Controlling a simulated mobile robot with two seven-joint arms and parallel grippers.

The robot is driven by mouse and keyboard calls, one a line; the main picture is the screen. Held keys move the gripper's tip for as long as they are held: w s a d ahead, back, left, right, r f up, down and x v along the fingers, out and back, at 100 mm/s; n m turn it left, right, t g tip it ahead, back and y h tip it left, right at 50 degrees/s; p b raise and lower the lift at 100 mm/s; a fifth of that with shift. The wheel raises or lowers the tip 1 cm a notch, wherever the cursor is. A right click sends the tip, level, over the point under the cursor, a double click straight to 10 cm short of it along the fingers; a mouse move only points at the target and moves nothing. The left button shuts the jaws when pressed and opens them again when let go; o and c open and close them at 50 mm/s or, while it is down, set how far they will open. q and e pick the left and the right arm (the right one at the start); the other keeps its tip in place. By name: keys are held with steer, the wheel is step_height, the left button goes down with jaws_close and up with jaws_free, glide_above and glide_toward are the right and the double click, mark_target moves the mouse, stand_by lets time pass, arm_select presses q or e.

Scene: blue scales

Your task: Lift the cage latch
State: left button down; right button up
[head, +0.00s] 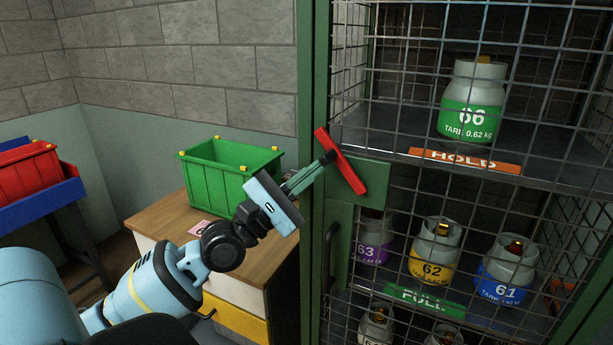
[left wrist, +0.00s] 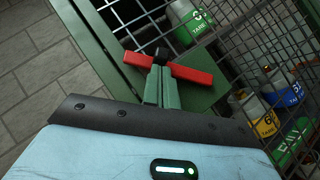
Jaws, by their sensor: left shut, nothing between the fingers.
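The cage latch is a red bar (head: 341,162) on a green plate (head: 368,182) on the cage's left edge; in the head view it slants from upper left to lower right. In the left wrist view the red bar (left wrist: 190,74) lies across the plate, with a dark pivot near its middle. My left gripper (head: 326,160) is shut, its green fingers together, with the tips at the bar near its pivot. Whether the tips touch the bar I cannot tell. In the left wrist view the shut fingers (left wrist: 162,88) hide part of the plate. My right gripper is not in view.
The mesh cage holds several numbered gas cylinders, such as cylinder 66 (head: 472,103) on the upper shelf. A dark handle (head: 331,250) sits below the latch plate.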

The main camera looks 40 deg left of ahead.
arm_select(q)
steer(key=shift+r, duration=0.2)
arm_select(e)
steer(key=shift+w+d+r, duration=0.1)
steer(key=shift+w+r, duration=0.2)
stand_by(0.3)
